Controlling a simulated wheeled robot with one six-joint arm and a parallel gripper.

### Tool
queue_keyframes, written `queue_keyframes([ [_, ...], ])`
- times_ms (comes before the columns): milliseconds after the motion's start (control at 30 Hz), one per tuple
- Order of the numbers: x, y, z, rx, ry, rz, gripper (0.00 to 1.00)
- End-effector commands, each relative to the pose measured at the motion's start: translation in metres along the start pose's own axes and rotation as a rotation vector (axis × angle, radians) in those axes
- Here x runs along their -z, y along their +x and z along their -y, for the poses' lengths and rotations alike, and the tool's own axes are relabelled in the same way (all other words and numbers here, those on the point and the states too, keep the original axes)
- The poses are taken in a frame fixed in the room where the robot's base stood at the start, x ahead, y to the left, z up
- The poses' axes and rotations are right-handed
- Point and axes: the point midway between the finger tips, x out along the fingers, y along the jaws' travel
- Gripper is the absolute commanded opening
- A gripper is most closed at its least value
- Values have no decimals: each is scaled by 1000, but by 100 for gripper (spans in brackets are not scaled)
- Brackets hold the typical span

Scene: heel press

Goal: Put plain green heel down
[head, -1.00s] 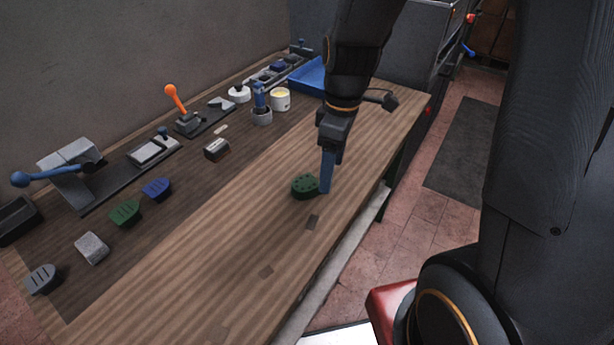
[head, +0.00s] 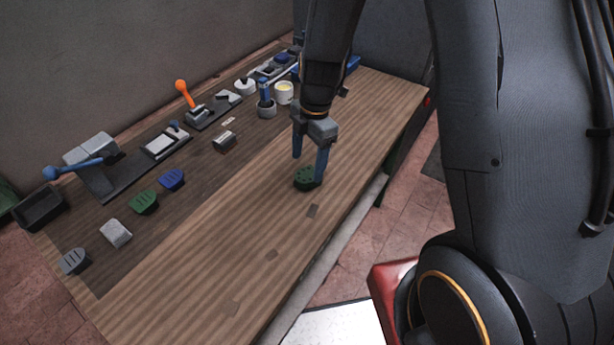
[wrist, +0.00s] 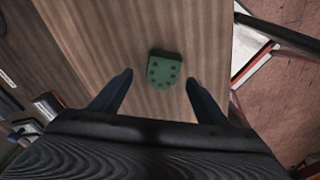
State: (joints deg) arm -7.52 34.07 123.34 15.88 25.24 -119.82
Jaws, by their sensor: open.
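A green heel (head: 305,178) with several dark dots on top lies flat on the bare light wood of the bench. It also shows in the wrist view (wrist: 164,69), between and just beyond my fingertips. My gripper (head: 308,170) is open and empty, pointing down over this heel, one blue finger to each side. In the wrist view my gripper (wrist: 159,78) shows a gap on both sides of the heel. Another green heel (head: 144,202), with grooves, lies on the dark strip at the left. Whether the fingertips touch the bench is unclear.
On the dark strip lie a blue heel (head: 172,179), a grey block (head: 116,233) and a dark grey heel (head: 74,262). A blue-handled press (head: 95,165), an orange-knobbed lever (head: 187,96) and a white cup (head: 284,92) stand behind. The front wood is mostly clear.

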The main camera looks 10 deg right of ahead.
Motion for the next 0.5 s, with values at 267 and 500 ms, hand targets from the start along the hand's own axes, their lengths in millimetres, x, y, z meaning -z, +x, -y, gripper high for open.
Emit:
queue_keyframes([
  [267,1,31,6,4,1,-1,69],
  [500,0,44,5,1,1,0,69],
])
